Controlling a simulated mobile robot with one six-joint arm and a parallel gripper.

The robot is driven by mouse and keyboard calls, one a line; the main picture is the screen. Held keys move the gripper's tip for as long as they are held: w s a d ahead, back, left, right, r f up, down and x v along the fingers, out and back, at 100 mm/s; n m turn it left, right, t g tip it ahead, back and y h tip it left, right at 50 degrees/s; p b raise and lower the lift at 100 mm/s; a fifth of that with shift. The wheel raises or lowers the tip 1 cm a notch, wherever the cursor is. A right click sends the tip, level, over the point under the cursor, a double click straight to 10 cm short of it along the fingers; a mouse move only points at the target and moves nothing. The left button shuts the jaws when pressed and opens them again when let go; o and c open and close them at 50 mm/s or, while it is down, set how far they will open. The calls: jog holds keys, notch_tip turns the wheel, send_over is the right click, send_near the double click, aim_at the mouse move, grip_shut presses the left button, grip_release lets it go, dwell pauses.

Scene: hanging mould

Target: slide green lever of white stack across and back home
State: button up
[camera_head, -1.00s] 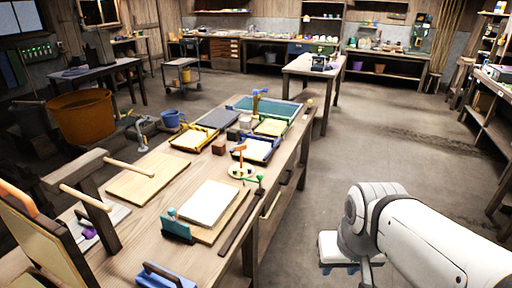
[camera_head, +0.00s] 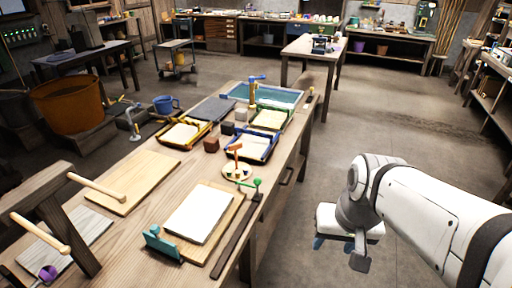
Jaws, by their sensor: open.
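The white stack (camera_head: 198,213) lies flat on a wooden board on the near part of the long workbench. A dark bar (camera_head: 236,236) lies along its right side near the bench edge, with a green knob lever (camera_head: 257,186) standing at its far end. A teal clamp-like piece (camera_head: 160,244) stands at the near left corner of the board. My gripper (camera_head: 340,246) is open and empty, over the floor to the right of the bench. It is apart from the lever, and its fingers are seen only partly.
A round disc with an orange post (camera_head: 237,168) stands just beyond the green knob. Blue and yellow framed trays (camera_head: 253,146) lie farther along the bench. A wooden frame with pegs (camera_head: 52,205) rises at the left. Floor right of the bench is clear.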

jog(key=w+a+f+m+g+y+b, duration=0.1)
jog(key=w+a+f+m+y+b, duration=0.25)
jog(key=w+a+m+y, duration=0.3)
jog(key=w+a+f+m+g+y+b, duration=0.1)
jog(key=w+a+f+m+y+b, duration=0.2)
jog(key=w+a+f+m+y, duration=0.35)
jog(key=w+d+f+m+t+y+b, duration=0.1)
jog(key=w+f+m+t+b, duration=0.15)
jog(key=w+m+t, duration=0.55)
jog(key=w+f+m+t+y+b, duration=0.1)
jog(key=w+f+m, duration=0.3)
jog(key=w, duration=0.7)
jog(key=shift+m+t+h, duration=0.3)
jog(key=x, duration=0.7)
jog(key=shift+w+a+r, duration=0.1)
jog(key=shift+w+a, duration=0.1)
jog(key=shift+c, duration=0.3)
